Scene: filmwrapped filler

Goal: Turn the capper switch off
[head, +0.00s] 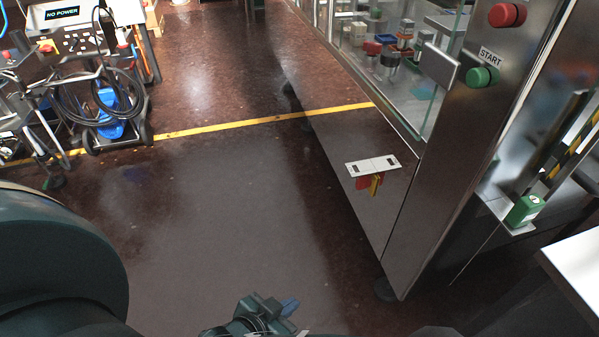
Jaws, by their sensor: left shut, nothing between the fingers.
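A white plate (373,166) with two small dark marks sits on the dark lower panel of the steel machine, right of centre in the head view. Just below it are a red piece and a yellow handle, which look like the switch (375,184). The marks are too small to read. My left gripper (287,307) shows at the bottom edge, shut and empty, with a bluish tip. It is apart from the switch, below and left of it in the picture. My right gripper does not show.
The machine carries a red button (507,15) and a green START button (482,77) beside a glass door. A green box (524,210) sits at right. A wheeled cart (75,60) with cables and a NO POWER sign stands at left. The middle floor (225,200) is clear.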

